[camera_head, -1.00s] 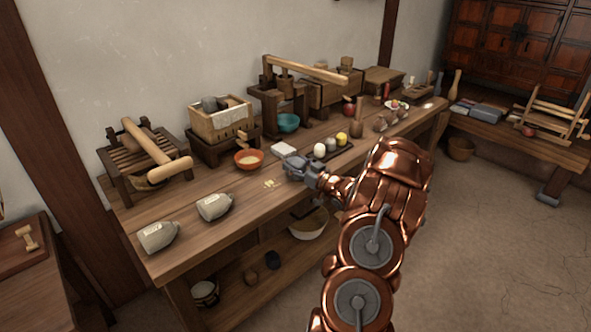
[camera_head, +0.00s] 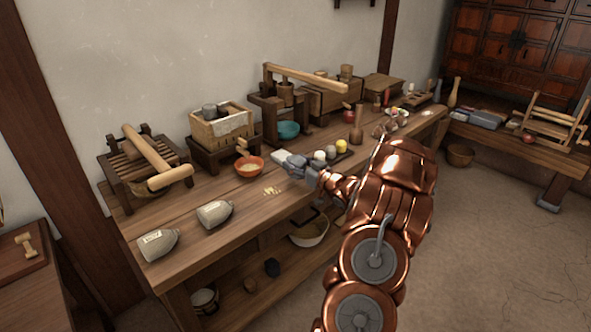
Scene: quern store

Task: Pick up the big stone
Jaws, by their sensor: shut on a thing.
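My gripper (camera_head: 297,165) is grey and small in the picture, low over the middle of the long workbench (camera_head: 255,212). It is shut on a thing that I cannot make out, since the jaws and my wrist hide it. I cannot tell for sure which thing is the big stone. A dark tray (camera_head: 343,158) just right of the gripper holds a white rounded piece (camera_head: 319,156), a grey one (camera_head: 331,151) and a yellow one (camera_head: 342,146). A pale flat block (camera_head: 279,156) lies just left of the gripper.
An orange bowl (camera_head: 249,167) and yellowish bits (camera_head: 272,191) lie left of the gripper. Two grey jars (camera_head: 158,245) lie at the front left. The bench front between jars and gripper is mostly clear.

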